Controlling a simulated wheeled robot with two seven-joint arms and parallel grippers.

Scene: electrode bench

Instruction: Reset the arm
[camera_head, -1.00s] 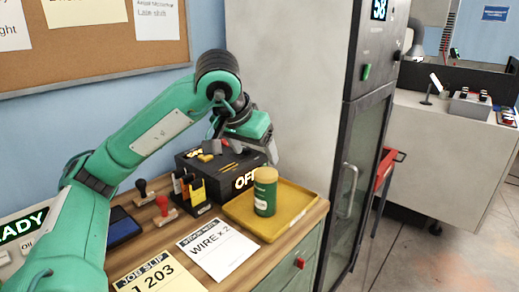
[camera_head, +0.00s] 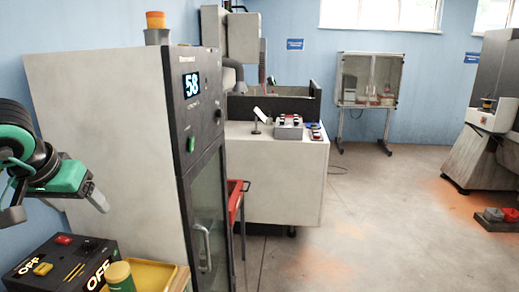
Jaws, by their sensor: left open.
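My left arm comes in at the left edge, its dark wrist joint and green gripper body showing. My left gripper (camera_head: 97,198) is open, with nothing seen between its fingers. It hangs in the air above and behind a black box (camera_head: 62,262) with OFF labels and a yellow switch, in front of the grey cabinet's side. My right gripper is out of view.
The tall grey cabinet (camera_head: 110,125) with a display reading 58 stands just right of my gripper. Beyond it are a red cart (camera_head: 236,200), a machine with a white base (camera_head: 285,180) and a glass-door cabinet (camera_head: 368,82).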

